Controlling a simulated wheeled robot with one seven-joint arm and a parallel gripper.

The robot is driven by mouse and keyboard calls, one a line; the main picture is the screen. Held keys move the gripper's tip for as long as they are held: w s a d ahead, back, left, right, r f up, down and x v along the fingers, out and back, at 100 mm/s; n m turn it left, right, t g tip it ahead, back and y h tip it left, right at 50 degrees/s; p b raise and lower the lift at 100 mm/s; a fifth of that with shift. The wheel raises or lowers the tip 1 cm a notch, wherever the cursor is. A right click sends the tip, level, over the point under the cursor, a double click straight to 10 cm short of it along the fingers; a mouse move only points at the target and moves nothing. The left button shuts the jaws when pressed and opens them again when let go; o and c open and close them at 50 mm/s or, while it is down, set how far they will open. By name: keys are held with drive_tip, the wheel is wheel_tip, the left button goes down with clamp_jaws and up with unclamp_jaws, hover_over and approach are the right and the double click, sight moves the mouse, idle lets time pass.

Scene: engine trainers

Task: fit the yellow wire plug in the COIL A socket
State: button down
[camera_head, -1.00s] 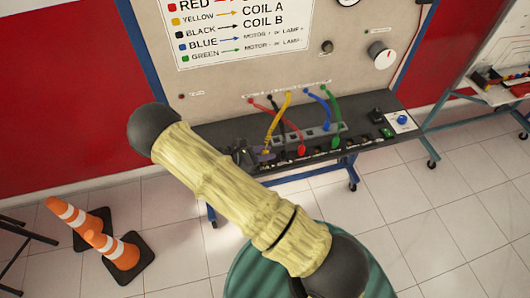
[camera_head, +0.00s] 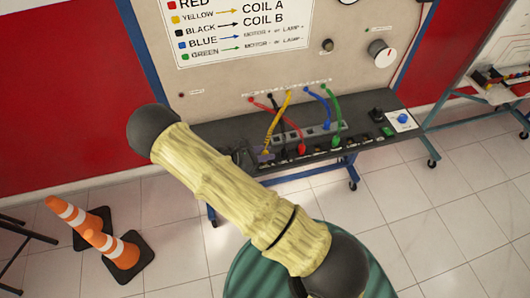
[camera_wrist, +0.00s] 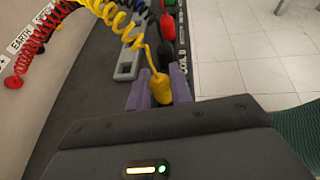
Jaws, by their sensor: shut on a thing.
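The yellow plug (camera_wrist: 160,88) sits between the two purple fingers of my gripper (camera_wrist: 156,92) in the wrist view, with its coiled yellow wire (camera_wrist: 125,22) running up and left. My gripper is shut on it. In the head view the yellow wire (camera_head: 270,125) comes down from the panel to the left end of the dark shelf. My gripper there is mostly hidden by my arm, with only a purple bit showing. A COIL label (camera_wrist: 183,68) lies beside the plug; its last letter is hard to read. The socket opening is not clearly visible.
Red (camera_head: 301,149) and green (camera_head: 336,142) plugs stand along the shelf front, right of the yellow one. A grey slotted holder (camera_head: 290,137) lies behind them. The wire chart (camera_head: 240,30) is above.

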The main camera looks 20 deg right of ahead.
drive_tip(key=shift+f+b, duration=0.3)
drive_tip(key=shift+f, duration=0.25)
drive_tip(key=c, duration=1.5)
unclamp_jaws()
drive_tip(key=shift+r+p+v, duration=0.25)
drive_tip(key=shift+p+v, duration=0.25)
drive_tip(key=shift+v, duration=0.75)
drive_tip(key=shift+r+p+v, duration=0.2)
drive_tip(key=shift+p+v, duration=0.25)
drive_tip(key=shift+v, duration=0.8)
drive_tip(key=shift+d, duration=0.25)
wheel_tip(320, 180, up, 5)
drive_tip(key=p, duration=0.3)
drive_tip(key=shift+f, duration=0.15)
